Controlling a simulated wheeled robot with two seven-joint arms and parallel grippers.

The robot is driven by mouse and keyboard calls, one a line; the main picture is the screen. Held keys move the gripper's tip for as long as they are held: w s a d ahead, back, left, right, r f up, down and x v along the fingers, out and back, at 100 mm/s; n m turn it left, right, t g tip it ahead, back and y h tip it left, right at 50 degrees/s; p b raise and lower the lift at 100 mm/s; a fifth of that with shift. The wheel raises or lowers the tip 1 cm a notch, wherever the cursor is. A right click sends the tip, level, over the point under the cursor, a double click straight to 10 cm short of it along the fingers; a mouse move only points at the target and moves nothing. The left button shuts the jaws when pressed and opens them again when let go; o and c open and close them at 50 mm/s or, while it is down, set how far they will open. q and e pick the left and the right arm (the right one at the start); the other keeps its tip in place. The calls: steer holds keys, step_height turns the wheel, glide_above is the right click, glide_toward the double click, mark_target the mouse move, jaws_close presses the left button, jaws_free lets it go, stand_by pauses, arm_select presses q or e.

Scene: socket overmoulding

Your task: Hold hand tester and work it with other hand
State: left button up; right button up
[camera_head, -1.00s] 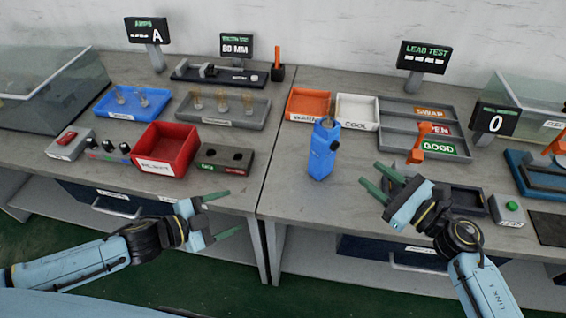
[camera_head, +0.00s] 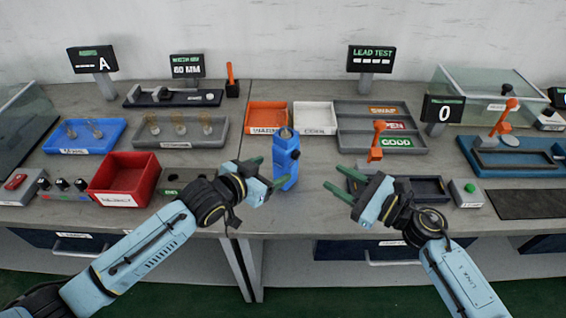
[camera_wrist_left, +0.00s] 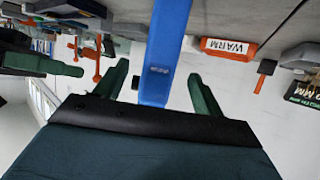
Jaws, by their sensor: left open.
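The blue hand tester (camera_head: 286,160) stands upright on the bench near its front edge. My left gripper (camera_head: 267,172) is open just left of the tester, its green fingers pointing toward it. In the left wrist view the tester's blue body (camera_wrist_left: 164,55) lies between the two open fingers (camera_wrist_left: 158,90), with gaps on both sides. My right gripper (camera_head: 335,178) is open and empty, to the right of the tester with its fingers pointing at it. The lower part of the tester is partly hidden by a left finger.
A red bin (camera_head: 123,178) stands left of my left gripper. An orange tray (camera_head: 268,112) and a white tray (camera_head: 313,116) lie behind the tester. An orange-handled device (camera_head: 377,142) stands right of it. Some bench is clear around the tester.

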mark_target(286, 163)
arm_select(q)
steer(key=x, duration=0.7)
steer(key=shift+w+d+f, duration=0.1)
steer(key=shift+w+f, duration=0.05)
steer(key=c, duration=1.1)
steer(key=shift+c, duration=0.7)
arm_select(e)
jaws_close()
stand_by(0.4)
